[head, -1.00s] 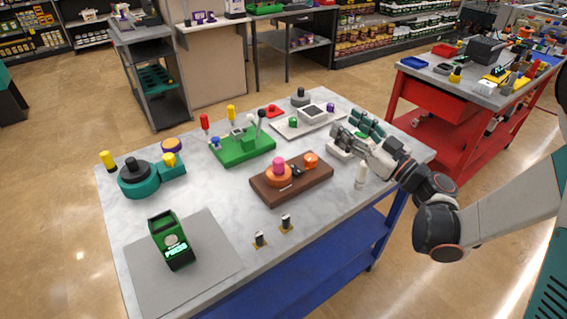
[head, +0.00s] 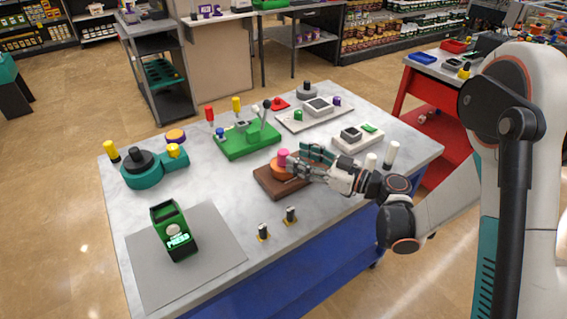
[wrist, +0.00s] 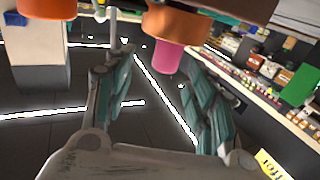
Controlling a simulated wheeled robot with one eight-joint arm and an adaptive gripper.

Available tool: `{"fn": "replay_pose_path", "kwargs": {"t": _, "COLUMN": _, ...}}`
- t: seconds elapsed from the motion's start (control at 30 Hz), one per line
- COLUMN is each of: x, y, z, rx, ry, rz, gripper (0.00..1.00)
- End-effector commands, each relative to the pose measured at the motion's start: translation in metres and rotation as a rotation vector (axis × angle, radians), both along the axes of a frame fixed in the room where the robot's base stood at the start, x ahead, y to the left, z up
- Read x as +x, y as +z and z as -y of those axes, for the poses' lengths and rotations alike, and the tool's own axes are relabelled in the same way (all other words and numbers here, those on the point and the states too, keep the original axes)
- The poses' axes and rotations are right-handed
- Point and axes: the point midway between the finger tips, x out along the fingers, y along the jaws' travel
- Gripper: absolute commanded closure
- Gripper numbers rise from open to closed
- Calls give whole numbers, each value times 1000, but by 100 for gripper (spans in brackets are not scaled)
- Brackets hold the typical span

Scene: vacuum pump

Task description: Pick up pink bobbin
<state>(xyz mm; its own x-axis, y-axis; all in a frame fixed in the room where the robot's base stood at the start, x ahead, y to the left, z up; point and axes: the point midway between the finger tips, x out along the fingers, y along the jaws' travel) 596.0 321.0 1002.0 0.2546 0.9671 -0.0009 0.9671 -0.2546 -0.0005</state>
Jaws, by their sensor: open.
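The pink bobbin (head: 283,154) stands upright on a round orange base (head: 279,171), which sits on a dark brown wooden block (head: 267,187) near the table's middle. My gripper (head: 296,158) is open, just right of the bobbin, with its fingers pointing toward it. In the wrist view, where the scene appears upside down, the pink bobbin (wrist: 166,60) hangs below the orange base (wrist: 178,25), between and just beyond the two spread fingers. My gripper hides the right part of the block in the head view. Contact with the bobbin cannot be told.
A green fixture (head: 248,140) with levers stands behind the block. Two white cylinders (head: 391,153) and a white device (head: 357,139) stand to the right. Two small dark pieces (head: 290,216) are in front. Bare table lies left of the block.

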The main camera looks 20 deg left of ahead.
Motion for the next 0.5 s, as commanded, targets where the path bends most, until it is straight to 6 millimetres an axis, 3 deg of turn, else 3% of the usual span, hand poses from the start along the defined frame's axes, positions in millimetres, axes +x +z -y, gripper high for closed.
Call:
{"fn": "replay_pose_path", "kwargs": {"t": 0.17, "x": 0, "y": 0, "z": -9, "rx": 0, "ry": 1, "rz": 0, "gripper": 49}}
{"fn": "replay_pose_path", "kwargs": {"t": 0.5, "x": 6, "y": 3, "z": -52, "rx": 0, "ry": 1, "rz": 0, "gripper": 49}}
